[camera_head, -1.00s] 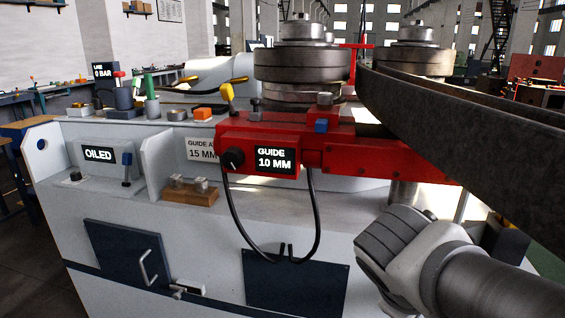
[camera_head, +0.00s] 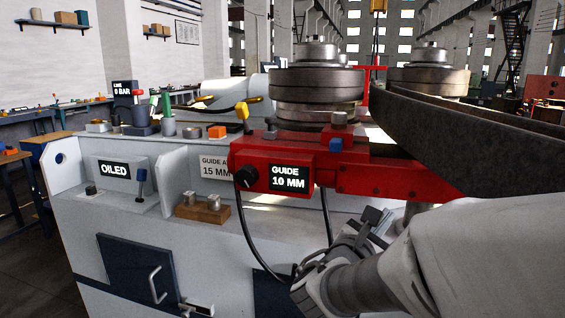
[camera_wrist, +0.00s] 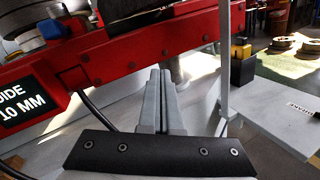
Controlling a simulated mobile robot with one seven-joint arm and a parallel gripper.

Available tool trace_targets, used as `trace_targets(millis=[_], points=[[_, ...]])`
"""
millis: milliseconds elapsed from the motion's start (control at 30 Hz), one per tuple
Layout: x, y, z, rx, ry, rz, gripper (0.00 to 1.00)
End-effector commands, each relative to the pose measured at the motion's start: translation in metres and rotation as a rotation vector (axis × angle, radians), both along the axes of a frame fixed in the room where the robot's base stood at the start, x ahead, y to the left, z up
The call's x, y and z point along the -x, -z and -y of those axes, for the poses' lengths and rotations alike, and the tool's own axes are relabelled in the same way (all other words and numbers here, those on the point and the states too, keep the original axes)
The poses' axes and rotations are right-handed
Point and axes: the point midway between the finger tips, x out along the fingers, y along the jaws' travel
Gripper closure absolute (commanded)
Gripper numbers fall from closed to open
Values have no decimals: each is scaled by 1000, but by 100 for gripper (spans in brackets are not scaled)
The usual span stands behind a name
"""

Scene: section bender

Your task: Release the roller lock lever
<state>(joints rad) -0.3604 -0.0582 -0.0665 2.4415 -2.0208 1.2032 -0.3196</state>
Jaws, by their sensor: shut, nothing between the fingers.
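No lever in view carries a roller lock label, so I cannot tell which one it is. A blue-knobbed lever (camera_head: 141,180) stands by the OILED sign. My gripper (camera_head: 374,218) is in front of the guide block, below and right of the GUIDE 10 MM display. In the wrist view my gripper (camera_wrist: 159,74) has its fingers together, empty, with their tips near the red block's lower edge.
A dark curved steel section (camera_head: 480,135) runs from the rollers toward the right front. A black cable (camera_head: 245,235) hangs below the guide block. A wooden block with metal pieces (camera_head: 203,208) sits on the machine's ledge. A yellow-topped black box (camera_wrist: 242,62) stands right of my fingers.

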Motion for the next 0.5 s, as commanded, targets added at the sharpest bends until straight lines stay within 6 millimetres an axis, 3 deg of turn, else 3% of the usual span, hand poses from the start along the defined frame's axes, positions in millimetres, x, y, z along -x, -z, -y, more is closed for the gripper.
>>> trace_targets(millis=[100,300,500], points=[[-23,-2,-33,144,-123,-16,100],[-45,-3,-80,320,-280,-20,100],[-52,-2,-100,390,-344,-17,100]])
